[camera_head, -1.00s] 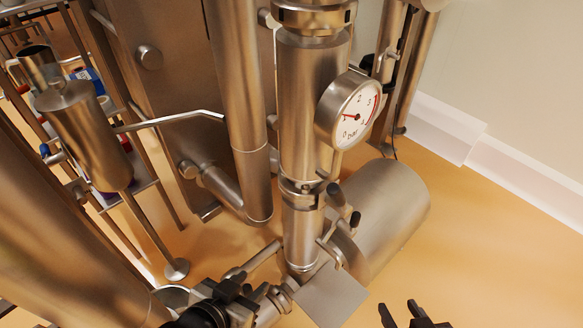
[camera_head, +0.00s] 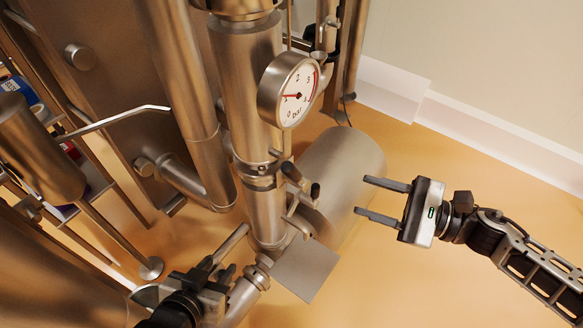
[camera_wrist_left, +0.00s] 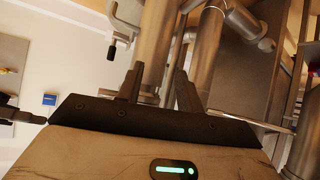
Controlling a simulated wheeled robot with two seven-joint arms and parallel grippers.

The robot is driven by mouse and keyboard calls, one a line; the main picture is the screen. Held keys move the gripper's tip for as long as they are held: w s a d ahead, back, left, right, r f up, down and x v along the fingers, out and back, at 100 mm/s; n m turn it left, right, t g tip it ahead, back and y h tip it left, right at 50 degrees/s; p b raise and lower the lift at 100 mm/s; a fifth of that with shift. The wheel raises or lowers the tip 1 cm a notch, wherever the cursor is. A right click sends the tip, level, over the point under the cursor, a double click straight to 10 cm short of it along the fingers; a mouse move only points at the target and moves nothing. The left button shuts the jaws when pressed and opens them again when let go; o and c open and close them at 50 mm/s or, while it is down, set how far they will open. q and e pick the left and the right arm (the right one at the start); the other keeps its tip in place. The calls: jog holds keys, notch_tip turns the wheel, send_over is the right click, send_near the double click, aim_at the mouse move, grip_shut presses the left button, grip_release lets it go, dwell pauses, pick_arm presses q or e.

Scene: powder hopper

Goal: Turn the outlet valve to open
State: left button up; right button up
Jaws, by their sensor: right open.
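A steel pipe stands upright at the centre in the head view. Low on it are small valve levers with dark tips (camera_head: 300,180), which I take to be the outlet valve; whether it is open or shut I cannot tell. My left gripper (camera_head: 217,270) is low, left of the pipe's foot and apart from the levers. In the left wrist view its two fingers (camera_wrist_left: 158,88) stand apart with pipes beyond them and nothing visibly gripped. My right gripper (camera_head: 363,196) is open and empty, right of the levers with a clear gap, its fingers pointing left.
A round pressure gauge (camera_head: 286,92) sits on the pipe above the levers. A steel cylinder (camera_head: 342,175) lies behind them, and a flat plate (camera_head: 305,268) is below. Pipes and a frame crowd the left. The floor (camera_head: 430,140) at right is open up to the wall.

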aim_at(298, 175)
jog(key=p+x, duration=0.4)
jog(key=x, duration=1.1)
jog(key=shift+a+r, duration=0.15)
jog(key=shift+a, duration=0.05)
pick_arm(q)
jog(key=shift+s+a+r, duration=0.1)
jog(key=shift+a+r, duration=0.1)
jog(key=shift+r, duration=0.25)
jog(key=shift+s+a+r, duration=0.1)
jog(key=shift+a+r, duration=0.1)
jog(key=shift+r, duration=0.25)
pick_arm(e)
jog(key=shift+a, duration=0.1)
grip_shut()
pick_arm(q)
jog(key=shift+f, duration=0.1)
